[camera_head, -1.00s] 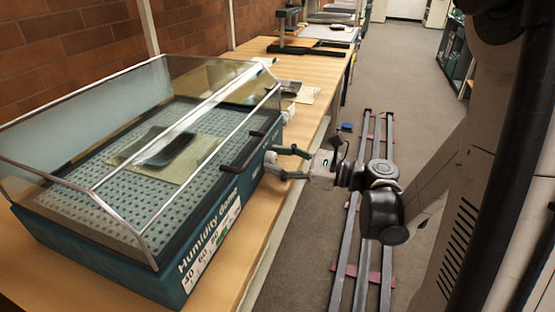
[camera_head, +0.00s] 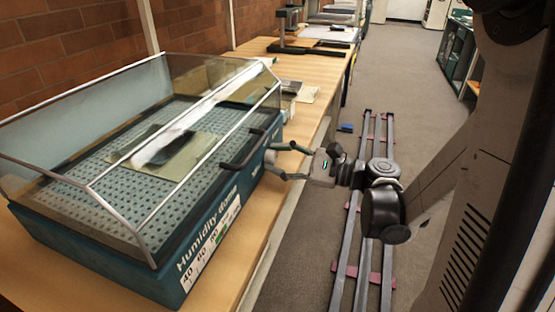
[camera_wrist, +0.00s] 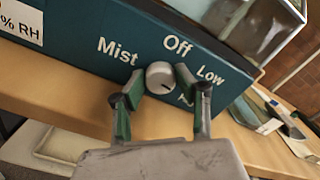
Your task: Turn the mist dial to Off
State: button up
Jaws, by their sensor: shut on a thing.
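The mist dial is a small round pale knob (camera_wrist: 160,76) on the teal front of the humidity dome (camera_head: 215,235). In the wrist view the words Mist, Off and Low are printed around it, and one more label is partly hidden by a finger. A small dark mark shows on the knob's lower right, away from the word Off. My gripper (camera_wrist: 158,84) has one green-padded finger on each side of the knob and is shut on it. In the head view my gripper (camera_head: 278,160) reaches the dome's front from the right.
The clear lid (camera_head: 95,110) is down over a dark item (camera_head: 150,148) on a sheet. Papers (camera_head: 300,92) lie behind on the wooden table.

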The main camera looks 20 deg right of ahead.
jog(key=shift+n, duration=1.6)
jog(key=o, duration=1.1)
jog(key=shift+o, duration=0.2)
jog(key=v, duration=1.2)
